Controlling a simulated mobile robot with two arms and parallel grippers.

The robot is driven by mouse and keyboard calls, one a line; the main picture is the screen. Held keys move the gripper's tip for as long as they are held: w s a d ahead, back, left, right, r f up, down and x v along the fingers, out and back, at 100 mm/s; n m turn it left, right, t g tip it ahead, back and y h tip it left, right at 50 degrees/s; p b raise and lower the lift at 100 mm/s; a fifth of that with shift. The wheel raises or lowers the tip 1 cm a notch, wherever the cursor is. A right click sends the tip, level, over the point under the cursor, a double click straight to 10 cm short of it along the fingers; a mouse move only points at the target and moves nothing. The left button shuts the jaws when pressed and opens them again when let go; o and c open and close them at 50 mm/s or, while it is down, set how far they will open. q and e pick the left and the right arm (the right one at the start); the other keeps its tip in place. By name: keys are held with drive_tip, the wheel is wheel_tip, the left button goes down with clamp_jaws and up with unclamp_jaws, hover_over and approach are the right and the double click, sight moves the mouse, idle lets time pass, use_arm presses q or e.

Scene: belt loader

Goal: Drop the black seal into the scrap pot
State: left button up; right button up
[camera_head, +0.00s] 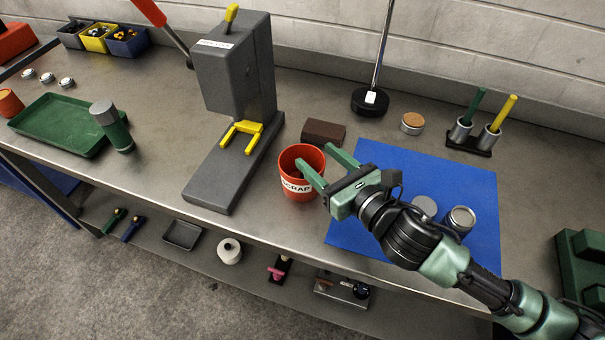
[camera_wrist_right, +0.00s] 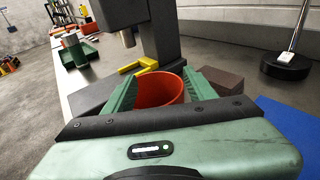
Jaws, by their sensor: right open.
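The scrap pot (camera_head: 301,191) is an orange-red pot with a white SCRAP label, standing on the bench at the left edge of the blue mat. My right gripper (camera_head: 317,160) is open at the pot, one finger over its rim and the other beyond its right side. In the right wrist view the pot (camera_wrist_right: 160,90) shows between the two open fingers (camera_wrist_right: 160,92). Nothing is held between them. Something small and dark shows inside the pot in the head view; I cannot tell whether it is the black seal. I see no black seal elsewhere. My left gripper is out of view.
A grey press (camera_head: 240,80) with a yellow fork stands left of the pot. A brown block (camera_head: 323,132) is behind it. The blue mat (camera_head: 450,170) bears metal parts, partly behind my arm. A green tray (camera_head: 50,125) and a green bottle (camera_head: 112,128) are far left.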

drive_tip(key=b+v, duration=0.1)
drive_tip(key=v, duration=0.4)
drive_tip(key=shift+s+d, duration=0.1)
drive_tip(key=shift+r, duration=0.1)
